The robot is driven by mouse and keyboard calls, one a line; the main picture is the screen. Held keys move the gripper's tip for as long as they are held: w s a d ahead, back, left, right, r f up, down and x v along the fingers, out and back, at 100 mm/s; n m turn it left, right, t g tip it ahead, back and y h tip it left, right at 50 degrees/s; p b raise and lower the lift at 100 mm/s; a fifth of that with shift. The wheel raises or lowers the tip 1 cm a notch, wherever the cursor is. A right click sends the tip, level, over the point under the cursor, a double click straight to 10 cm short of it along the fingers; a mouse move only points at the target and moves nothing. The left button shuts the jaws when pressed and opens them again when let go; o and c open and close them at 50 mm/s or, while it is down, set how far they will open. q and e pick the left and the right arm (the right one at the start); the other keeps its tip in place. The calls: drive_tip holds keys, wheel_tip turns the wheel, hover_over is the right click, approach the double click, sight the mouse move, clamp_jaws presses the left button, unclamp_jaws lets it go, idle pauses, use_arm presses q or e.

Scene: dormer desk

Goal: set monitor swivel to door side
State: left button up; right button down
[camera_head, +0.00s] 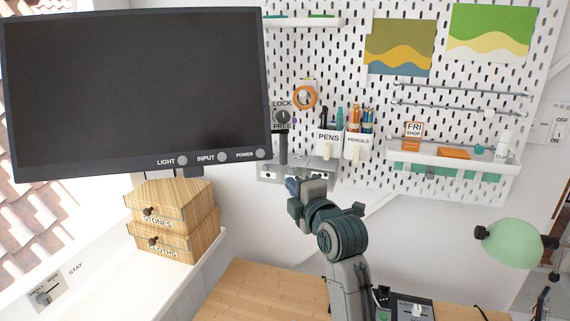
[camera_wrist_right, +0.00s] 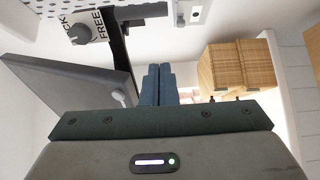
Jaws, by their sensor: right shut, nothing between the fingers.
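The monitor (camera_head: 135,85) has a dark blank screen and fills the upper left of the head view. Its buttons read LIGHT, INPUT and POWER. In the wrist view it is a grey slab (camera_wrist_right: 70,88) left of my fingers. A LOCK/FREE knob (camera_head: 282,117) is on the wall just right of the monitor; it also shows in the wrist view (camera_wrist_right: 80,33). A dark upright bar (camera_head: 283,150) is below the knob. My right gripper (camera_head: 292,187) is below the bar, right of the monitor's lower corner. Its fingers (camera_wrist_right: 158,85) are together and empty. My left gripper is out of view.
Wooden drawers (camera_head: 175,205) labelled STONES and CLOTHS stand on a white ledge below the monitor. A pegboard (camera_head: 350,90) with PENS and PENCILS cups is behind. A green lamp (camera_head: 510,245) is at right. The wooden desk (camera_head: 255,290) is clear at front left.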

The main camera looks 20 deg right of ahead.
drive_tip(key=p, duration=0.4)
approach(284, 157)
drive_tip(key=w+a, duration=0.3)
drive_tip(key=a, duration=0.2)
drive_tip(key=w+d, duration=0.1)
drive_tip(key=w+d+p, duration=0.1)
drive_tip(key=w, duration=0.1)
drive_tip(key=shift+f, duration=0.2)
drive_tip(key=shift+w+d+f+p, duration=0.15)
drive_tip(key=shift+w+d+p, duration=0.2)
drive_tip(key=shift+a, duration=0.1)
drive_tip(key=shift+w+f+b, duration=0.1)
drive_tip(key=shift+w+b, duration=0.2)
drive_tip(key=shift+b, duration=0.05)
drive_tip(key=w, duration=0.1)
drive_tip(key=w+b, duration=0.1)
drive_tip(key=w, duration=0.1)
drive_tip(key=shift+d+b, duration=0.3)
drive_tip(key=shift+d, duration=0.1)
drive_tip(key=shift+s+d+r, duration=0.1)
drive_tip(key=shift+s+r, duration=0.05)
drive_tip(key=shift+r, duration=0.3)
